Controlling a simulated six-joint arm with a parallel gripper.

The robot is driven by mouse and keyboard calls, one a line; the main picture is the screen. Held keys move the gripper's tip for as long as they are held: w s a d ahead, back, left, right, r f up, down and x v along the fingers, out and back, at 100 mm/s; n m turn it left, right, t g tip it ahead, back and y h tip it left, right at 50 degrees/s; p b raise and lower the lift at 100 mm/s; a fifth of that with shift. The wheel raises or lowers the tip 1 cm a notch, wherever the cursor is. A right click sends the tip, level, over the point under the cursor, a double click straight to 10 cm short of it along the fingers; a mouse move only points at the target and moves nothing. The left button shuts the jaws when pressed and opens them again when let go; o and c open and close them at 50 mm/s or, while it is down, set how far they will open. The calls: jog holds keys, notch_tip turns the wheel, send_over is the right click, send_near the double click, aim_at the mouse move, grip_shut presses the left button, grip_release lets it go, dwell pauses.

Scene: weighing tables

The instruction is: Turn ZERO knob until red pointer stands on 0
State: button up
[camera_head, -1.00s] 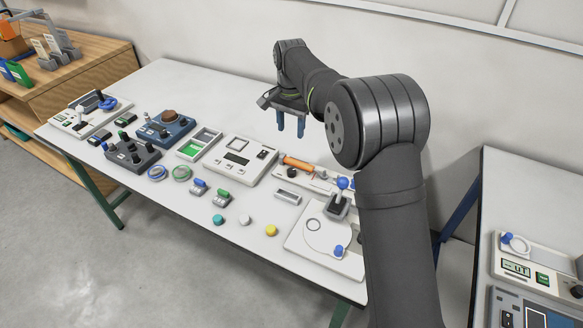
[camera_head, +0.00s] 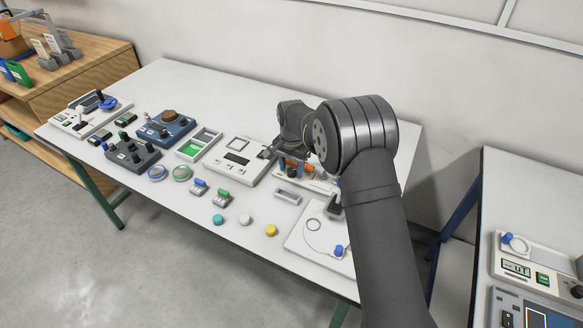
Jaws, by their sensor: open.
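An orange cylinder and a small dark knob-like part on this panel are mostly hidden by the fingers and my wrist. I cannot tell whether the fingers touch or surround anything. No ZERO label, red pointer or scale can be read from this view, so I cannot tell which part is the ZERO knob.
A white instrument with a dark display (camera_head: 237,158) stands left of my gripper. A grey tray (camera_head: 288,196) and a board with a blue-knobbed part (camera_head: 338,251) lie in front. Yellow (camera_head: 271,230), white (camera_head: 244,222) and teal (camera_head: 218,219) pieces lie near the front edge.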

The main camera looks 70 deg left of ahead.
aim_at(292, 170)
jog(key=c, duration=1)
jog(key=shift+n, duration=2.6)
jog(key=o, duration=1)
jog(key=shift+r, duration=0.1)
notch_tip(292, 170, up, 17)
